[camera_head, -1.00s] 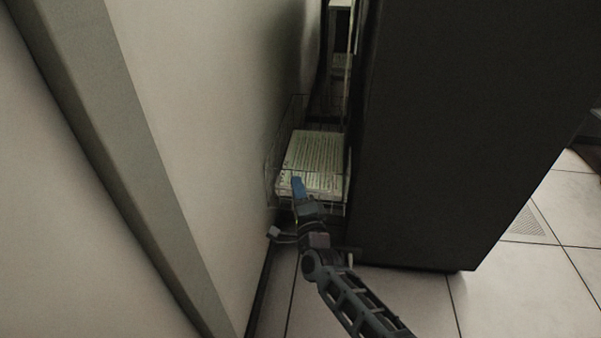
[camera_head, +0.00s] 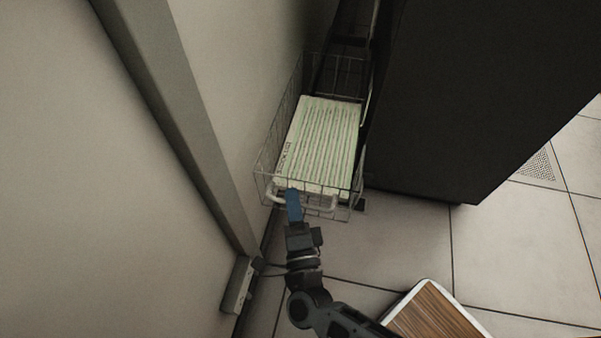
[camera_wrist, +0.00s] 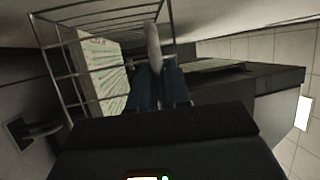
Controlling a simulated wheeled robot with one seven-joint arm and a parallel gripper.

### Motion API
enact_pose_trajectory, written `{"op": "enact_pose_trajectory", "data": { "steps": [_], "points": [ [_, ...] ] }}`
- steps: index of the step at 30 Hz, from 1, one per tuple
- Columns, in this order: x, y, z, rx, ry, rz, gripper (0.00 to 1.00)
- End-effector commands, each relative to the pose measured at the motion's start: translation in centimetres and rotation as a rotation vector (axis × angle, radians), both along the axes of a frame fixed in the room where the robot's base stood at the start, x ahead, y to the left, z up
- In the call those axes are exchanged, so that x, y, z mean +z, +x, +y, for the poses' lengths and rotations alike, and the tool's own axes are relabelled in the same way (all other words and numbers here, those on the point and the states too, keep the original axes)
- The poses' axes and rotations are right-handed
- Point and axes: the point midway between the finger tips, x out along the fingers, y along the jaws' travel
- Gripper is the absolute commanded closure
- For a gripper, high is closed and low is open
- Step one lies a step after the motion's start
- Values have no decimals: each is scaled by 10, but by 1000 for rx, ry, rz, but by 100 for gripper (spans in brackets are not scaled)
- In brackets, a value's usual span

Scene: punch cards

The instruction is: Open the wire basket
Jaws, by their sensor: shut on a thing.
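The wire basket (camera_head: 264,168) stands in the narrow gap between the pale wall and a dark cabinet, its front part out past the cabinet's edge. A stack of paper with green stripes (camera_head: 318,143) lies in it. A pale handle (camera_head: 331,203) runs along the basket's front. My gripper (camera_head: 293,198), with blue fingers, is shut on this handle near its left end. In the wrist view the handle (camera_wrist: 153,45) passes between the two blue fingers (camera_wrist: 158,84), which partly hide it. The basket's wire side (camera_wrist: 66,62) and the paper (camera_wrist: 98,65) show beyond.
The dark cabinet (camera_head: 475,90) is close on the right and the wall (camera_head: 235,60) on the left. A small box with a cable (camera_head: 238,284) is at the wall's foot. A wood-topped piece with a white edge (camera_head: 436,312) is at bottom right. Tiled floor (camera_head: 400,240) is clear between.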

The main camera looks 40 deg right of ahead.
Motion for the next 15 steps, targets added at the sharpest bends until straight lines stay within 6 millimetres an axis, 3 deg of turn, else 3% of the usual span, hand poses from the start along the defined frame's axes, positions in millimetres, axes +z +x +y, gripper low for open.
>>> {"op": "enact_pose_trajectory", "data": {
  "steps": [6,15],
  "points": [
    [-2,-22,27,0,1,3,100],
    [-2,-32,41,1,1,3,100]
  ]
}}
